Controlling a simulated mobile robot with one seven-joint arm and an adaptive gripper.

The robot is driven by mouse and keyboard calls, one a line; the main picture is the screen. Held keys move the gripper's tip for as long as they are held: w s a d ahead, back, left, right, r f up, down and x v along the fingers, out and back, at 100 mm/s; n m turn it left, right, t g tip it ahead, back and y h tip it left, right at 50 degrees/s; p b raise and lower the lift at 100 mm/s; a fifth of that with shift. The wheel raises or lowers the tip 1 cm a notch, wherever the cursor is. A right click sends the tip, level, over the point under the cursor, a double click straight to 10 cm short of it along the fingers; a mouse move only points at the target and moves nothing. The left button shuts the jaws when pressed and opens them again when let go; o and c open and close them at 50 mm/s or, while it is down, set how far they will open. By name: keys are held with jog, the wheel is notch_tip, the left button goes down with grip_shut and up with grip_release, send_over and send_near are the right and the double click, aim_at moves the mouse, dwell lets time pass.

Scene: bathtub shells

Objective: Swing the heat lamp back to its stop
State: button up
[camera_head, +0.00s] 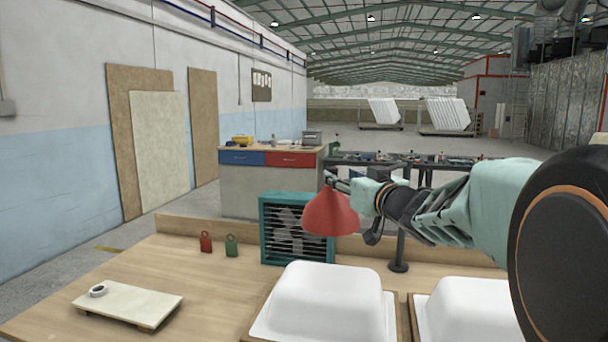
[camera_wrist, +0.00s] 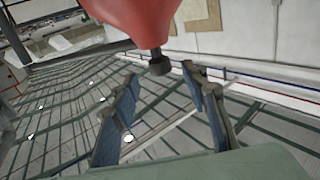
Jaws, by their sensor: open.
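The heat lamp has a red cone shade (camera_head: 330,212) hanging above the bench, left of my arm. Its dark stand (camera_head: 399,255) rises from the bench behind the white shells. My gripper (camera_head: 350,186) is at the upper right of the shade. In the wrist view, my gripper (camera_wrist: 160,78) is open, with two blue-grey fingers spread apart. The red shade (camera_wrist: 138,18) fills the top, and its dark knob-like end (camera_wrist: 159,65) shows between the fingertips. I cannot tell whether a finger touches it. My arm hides part of the lamp's support in the head view.
Two white tub shells (camera_head: 325,300) (camera_head: 465,310) sit in front on the bench. A teal slatted heater (camera_head: 297,228) stands behind the shade. Bare bench lies between.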

aim_at(335, 173)
jog(key=x, duration=0.6)
jog(key=shift+w, duration=0.2)
grip_shut()
